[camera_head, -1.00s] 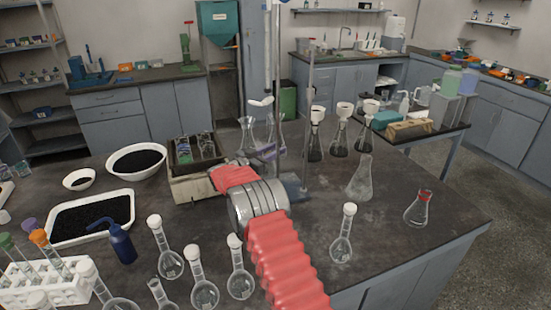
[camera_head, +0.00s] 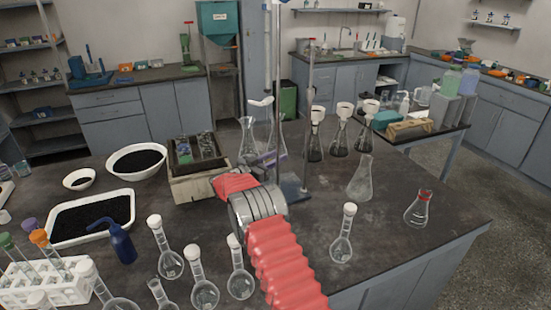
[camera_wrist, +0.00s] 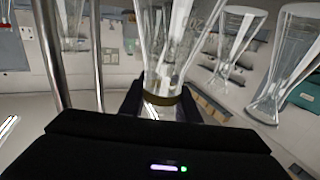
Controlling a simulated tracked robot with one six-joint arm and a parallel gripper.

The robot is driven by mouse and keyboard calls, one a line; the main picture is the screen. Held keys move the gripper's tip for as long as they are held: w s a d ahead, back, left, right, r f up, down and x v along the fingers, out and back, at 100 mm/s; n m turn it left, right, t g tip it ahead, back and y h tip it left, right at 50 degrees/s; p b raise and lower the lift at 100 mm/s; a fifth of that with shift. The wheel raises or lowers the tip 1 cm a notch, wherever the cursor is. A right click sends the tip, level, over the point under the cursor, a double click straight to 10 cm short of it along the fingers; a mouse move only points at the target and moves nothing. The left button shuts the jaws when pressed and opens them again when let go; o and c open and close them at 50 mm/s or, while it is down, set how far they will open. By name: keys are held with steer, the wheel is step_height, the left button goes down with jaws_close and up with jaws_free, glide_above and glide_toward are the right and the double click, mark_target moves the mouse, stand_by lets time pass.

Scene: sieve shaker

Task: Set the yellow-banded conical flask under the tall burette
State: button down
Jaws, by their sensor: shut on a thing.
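My gripper (camera_wrist: 158,112) is shut on a clear conical flask (camera_wrist: 165,50) with a dark yellow band low on its glass, in the wrist view. In the head view my gripper (camera_head: 268,160) is at the burette stands, and the held flask (camera_head: 277,138) appears upright, partly covered by a rod. The tall burette (camera_head: 267,55), a clear tube, hangs beside the tall rod (camera_head: 278,70), with a white piece at its lower end. I cannot tell whether the flask is directly below it or touches the base.
Another clear flask (camera_head: 247,138) stands just left. A shorter rod (camera_head: 309,110) rises on the right from a blue base (camera_head: 292,188). Several funnel-topped flasks (camera_head: 340,135), a clear flask (camera_head: 361,180) and a red-banded flask (camera_head: 418,208) stand further right. Round flasks (camera_head: 204,290) crowd the front.

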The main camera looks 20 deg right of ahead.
steer(key=c, duration=1.3)
jaws_free()
steer(key=shift+f, duration=0.1)
steer(key=shift+c, duration=0.2)
steer(key=shift+s+a, duration=0.25)
steer(key=shift+a, duration=0.45)
steer(key=v, duration=1)
steer(key=shift+a, duration=0.2)
steer(key=shift+s, duration=0.1)
